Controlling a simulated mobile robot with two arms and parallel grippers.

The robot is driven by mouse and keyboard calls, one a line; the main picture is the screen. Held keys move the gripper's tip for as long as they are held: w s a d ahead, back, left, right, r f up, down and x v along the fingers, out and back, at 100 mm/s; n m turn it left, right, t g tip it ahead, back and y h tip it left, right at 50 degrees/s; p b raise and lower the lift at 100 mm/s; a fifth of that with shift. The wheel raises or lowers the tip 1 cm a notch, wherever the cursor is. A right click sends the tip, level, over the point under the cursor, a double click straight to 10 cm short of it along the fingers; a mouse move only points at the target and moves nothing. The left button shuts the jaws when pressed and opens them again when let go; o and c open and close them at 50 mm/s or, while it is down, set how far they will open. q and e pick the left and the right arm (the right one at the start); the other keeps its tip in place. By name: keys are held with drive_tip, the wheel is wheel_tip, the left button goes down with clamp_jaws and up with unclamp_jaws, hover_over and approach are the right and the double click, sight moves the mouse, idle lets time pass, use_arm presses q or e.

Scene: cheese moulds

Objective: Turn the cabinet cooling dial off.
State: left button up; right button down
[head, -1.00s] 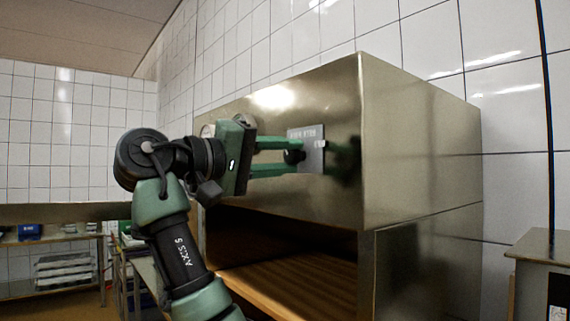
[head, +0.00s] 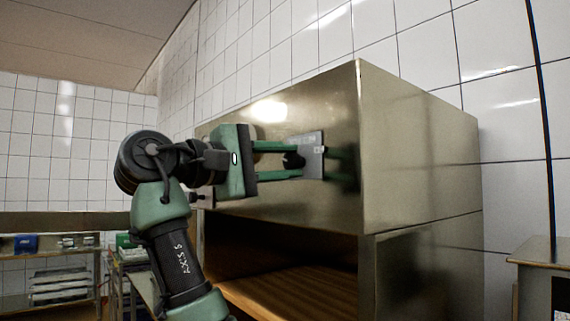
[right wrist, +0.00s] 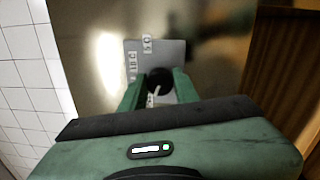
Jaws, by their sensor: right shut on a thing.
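The cabinet (head: 410,150) is a brushed steel box with an open front below its upper panel. My right gripper (head: 293,162) is shut on the dial, one green finger on each side. In the right wrist view the round dial (right wrist: 159,79) with a pale pointer line shows between the fingertips (right wrist: 158,88). My left gripper is not in view.
The cabinet's open bay has a wooden slatted shelf (head: 290,298). Shelving with trays (head: 60,283) stands at the far left. A steel unit (head: 540,250) stands at the right. White tiled walls (head: 500,80) are behind.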

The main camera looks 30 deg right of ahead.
drive_tip(key=shift+r, duration=0.1)
idle(0.3)
drive_tip(key=c, duration=1.1)
unclamp_jaws()
drive_tip(key=shift+o, duration=0.2)
drive_tip(key=a+b, duration=0.1)
drive_tip(key=a, duration=0.7)
drive_tip(key=shift+s+f, duration=0.25)
drive_tip(key=shift+f, duration=0.1)
drive_tip(key=shift+d, duration=0.1)
